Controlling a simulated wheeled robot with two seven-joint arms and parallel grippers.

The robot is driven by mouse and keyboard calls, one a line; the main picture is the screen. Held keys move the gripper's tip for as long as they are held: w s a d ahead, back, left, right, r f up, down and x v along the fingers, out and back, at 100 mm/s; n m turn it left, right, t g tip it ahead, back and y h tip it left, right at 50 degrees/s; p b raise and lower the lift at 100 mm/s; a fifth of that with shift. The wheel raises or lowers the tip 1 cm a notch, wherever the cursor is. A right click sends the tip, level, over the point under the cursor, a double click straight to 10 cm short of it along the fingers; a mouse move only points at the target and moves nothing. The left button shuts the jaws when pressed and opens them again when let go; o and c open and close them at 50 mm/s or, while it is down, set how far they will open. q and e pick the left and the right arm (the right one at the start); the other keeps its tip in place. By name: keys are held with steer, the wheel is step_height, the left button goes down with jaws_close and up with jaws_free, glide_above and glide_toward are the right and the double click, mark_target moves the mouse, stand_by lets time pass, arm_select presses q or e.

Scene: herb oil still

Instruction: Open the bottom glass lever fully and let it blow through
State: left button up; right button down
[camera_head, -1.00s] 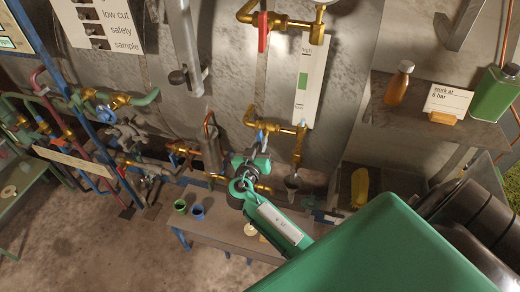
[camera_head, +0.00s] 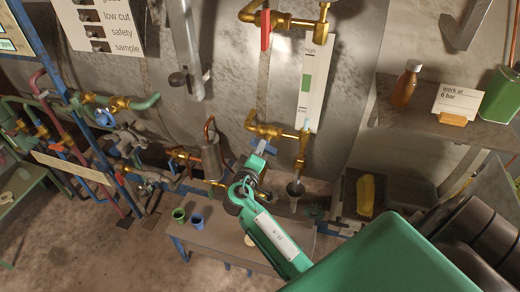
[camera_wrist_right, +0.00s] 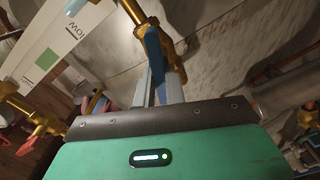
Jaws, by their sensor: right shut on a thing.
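The gauge glass's lower brass fitting (camera_head: 268,130) is on the steel boiler wall, with the brass drain piece (camera_head: 302,150) hanging at its right above a dark funnel (camera_head: 295,188). My right gripper (camera_head: 261,149) is just below this fitting. In the wrist view my right gripper (camera_wrist_right: 160,88) is shut on a blue lever (camera_wrist_right: 153,52) below a brass valve body (camera_wrist_right: 143,18). The lever's far end is hidden between the fingers. The upper fitting carries a red lever (camera_head: 265,30). My left gripper is not in view.
A low bench (camera_head: 230,235) with a green cup (camera_head: 179,214) and a blue cup (camera_head: 196,221) is below. A shelf (camera_head: 395,118) holds a brown bottle (camera_head: 406,84) and green can (camera_head: 498,97).

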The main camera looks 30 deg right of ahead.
steer(key=n+p, duration=0.1)
steer(key=n, duration=0.3)
steer(key=shift+f+n, duration=0.1)
steer(key=shift+n, duration=0.2)
stand_by(0.3)
steer(key=c, duration=1.5)
jaws_free()
steer(key=shift+f, duration=0.1)
steer(key=shift+o, duration=0.2)
steer(key=shift+a, duration=0.1)
steer(key=b+v, duration=0.5)
steer(key=v, duration=0.8)
steer(key=shift+s+a+b, duration=0.2)
steer(key=shift+s+b, duration=0.05)
steer(key=shift+b, duration=0.1)
